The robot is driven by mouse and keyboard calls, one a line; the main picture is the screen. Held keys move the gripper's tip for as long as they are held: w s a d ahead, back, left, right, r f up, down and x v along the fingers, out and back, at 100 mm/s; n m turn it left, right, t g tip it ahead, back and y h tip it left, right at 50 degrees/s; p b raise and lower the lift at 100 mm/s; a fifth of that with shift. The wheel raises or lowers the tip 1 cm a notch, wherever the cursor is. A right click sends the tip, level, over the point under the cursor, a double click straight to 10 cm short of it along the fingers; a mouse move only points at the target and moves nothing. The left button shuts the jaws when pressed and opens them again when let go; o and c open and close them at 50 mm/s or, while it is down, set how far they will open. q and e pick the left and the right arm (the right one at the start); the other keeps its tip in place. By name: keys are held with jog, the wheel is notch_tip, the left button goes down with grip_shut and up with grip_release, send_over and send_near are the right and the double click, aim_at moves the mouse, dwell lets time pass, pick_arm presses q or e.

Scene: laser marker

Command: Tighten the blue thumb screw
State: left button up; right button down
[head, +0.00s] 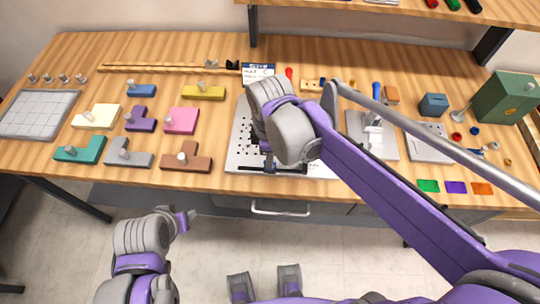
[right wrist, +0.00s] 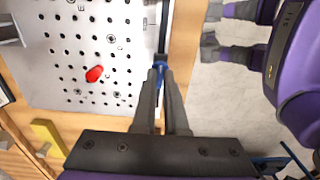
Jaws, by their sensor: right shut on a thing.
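The blue thumb screw (right wrist: 161,66) shows as a small blue piece at the edge of the perforated metal plate (right wrist: 40,60) in the right wrist view. My right gripper (right wrist: 161,76) is shut on it, with its two fingers close together. Most of the screw is hidden by the fingertips. In the head view the right wrist and arm cover much of the plate (head: 238,150), and the screw cannot be made out clearly. My left gripper (head: 184,219) is low in front of the table in the head view, away from the plate; its jaws are unclear.
A red piece (right wrist: 94,74) lies on the plate. Coloured blocks with pegs, such as a brown one (head: 187,162), stand left of it. A grey grid tray (head: 38,113) is at far left. A green box (head: 505,97) and small parts are at right.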

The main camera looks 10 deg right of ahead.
jog(key=shift+m, duration=0.3)
jog(key=m, duration=1.1)
jog(key=shift+p, duration=0.4)
jog(key=m, duration=0.6)
jog(key=shift+m, duration=0.4)
jog(key=m, duration=0.5)
jog(key=shift+m, duration=0.3)
jog(key=c, duration=1)
grip_release()
jog(key=shift+o, duration=0.2)
jog(key=shift+r, duration=0.15)
